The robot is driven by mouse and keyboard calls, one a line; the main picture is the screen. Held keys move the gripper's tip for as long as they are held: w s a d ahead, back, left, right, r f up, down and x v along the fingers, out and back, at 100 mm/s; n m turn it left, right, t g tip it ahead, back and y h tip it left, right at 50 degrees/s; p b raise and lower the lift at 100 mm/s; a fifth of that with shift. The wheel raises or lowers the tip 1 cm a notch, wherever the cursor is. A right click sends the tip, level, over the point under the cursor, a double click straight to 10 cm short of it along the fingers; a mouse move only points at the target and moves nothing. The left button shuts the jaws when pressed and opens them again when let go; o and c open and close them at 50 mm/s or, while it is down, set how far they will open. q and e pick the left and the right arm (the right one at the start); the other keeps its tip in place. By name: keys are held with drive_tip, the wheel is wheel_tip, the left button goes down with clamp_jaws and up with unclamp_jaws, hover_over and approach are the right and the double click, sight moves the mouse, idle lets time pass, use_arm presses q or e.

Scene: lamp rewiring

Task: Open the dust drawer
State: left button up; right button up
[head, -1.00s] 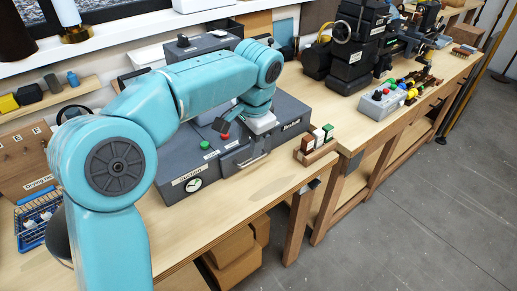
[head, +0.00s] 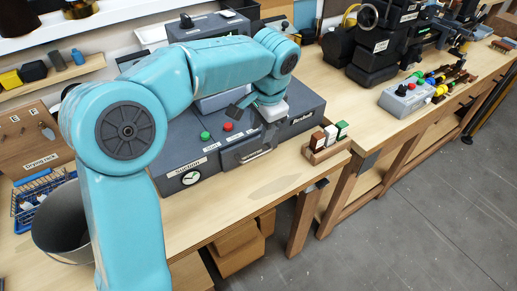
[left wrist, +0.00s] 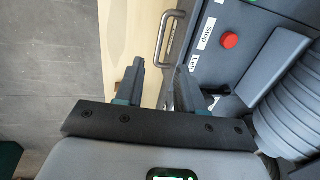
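The grey suction machine (head: 196,160) stands on the workbench. Its drawer front (head: 230,157) carries a metal bar handle (head: 256,154) and looks shut. The handle also shows in the left wrist view (left wrist: 163,40), at the top centre. My left gripper (head: 268,132) hangs over the machine's front, right of the handle. In the left wrist view its two dark fingers (left wrist: 162,82) are apart, with nothing seen held between them. The handle lies just beyond the fingertips; I cannot tell whether they touch it. My right gripper is in neither view.
Green (head: 205,136) and red (head: 226,127) buttons sit on the machine beside the drawer. A wooden block holder (head: 325,151) stands to its right. A grey bin (head: 62,222) and a blue wire basket (head: 32,203) are at left. The bench front strip is clear.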

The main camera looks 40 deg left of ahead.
sight(256, 155)
use_arm(q)
drive_tip(key=f, duration=0.3)
drive_tip(key=a+f, duration=0.1)
drive_tip(key=f, duration=0.6)
drive_tip(key=shift+w+a, duration=0.4)
drive_tip(key=shift+s+f, duration=0.1)
drive_tip(key=shift+s, duration=0.05)
clamp_jaws()
